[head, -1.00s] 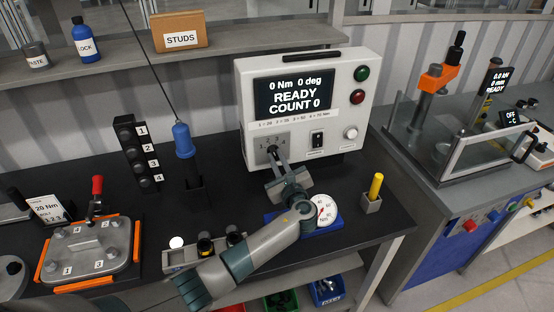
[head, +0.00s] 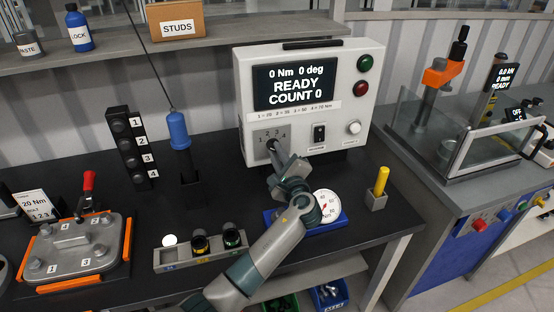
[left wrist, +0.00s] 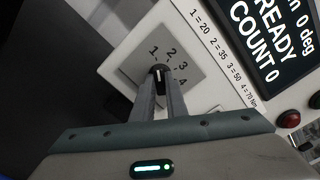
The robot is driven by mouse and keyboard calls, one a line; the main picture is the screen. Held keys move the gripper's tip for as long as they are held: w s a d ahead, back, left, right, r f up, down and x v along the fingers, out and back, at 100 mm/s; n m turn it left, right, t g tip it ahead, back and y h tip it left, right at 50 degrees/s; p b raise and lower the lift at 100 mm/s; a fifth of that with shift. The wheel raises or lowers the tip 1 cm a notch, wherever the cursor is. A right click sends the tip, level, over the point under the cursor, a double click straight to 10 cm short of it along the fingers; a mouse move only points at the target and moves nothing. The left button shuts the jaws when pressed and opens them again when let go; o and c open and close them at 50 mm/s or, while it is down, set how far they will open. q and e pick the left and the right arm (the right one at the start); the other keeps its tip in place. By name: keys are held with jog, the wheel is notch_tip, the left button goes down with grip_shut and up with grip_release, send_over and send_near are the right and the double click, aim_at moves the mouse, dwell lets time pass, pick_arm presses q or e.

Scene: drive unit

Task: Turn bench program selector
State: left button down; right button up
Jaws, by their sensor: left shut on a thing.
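The bench program selector is a small dark knob (left wrist: 159,74) on a grey plate (left wrist: 135,50) marked 1 to 4, on the front of the white control box (head: 345,75). My left gripper (head: 273,146) reaches up to the plate from below. Its fingers (left wrist: 160,90) are shut on the knob, with a white pointer mark showing between the tips in the left wrist view. In that view the pointer aims up, near the 2. The box's display (head: 293,86) reads 0 Nm, 0 deg, READY, COUNT 0. My right gripper is not in view.
A dial gauge (head: 327,206) lies close beside my left arm.

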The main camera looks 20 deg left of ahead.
pick_arm(q)
jog(key=shift+f+n+b, duration=0.1)
jog(key=shift+n+b, duration=0.25)
jog(key=shift+n, duration=0.15)
jog(key=c, duration=1.8)
grip_release()
jog(key=shift+o, duration=0.2)
jog(key=shift+s+d, duration=0.1)
jog(key=shift+s, duration=0.05)
jog(key=p+v, duration=0.4)
jog(key=v, duration=1.3)
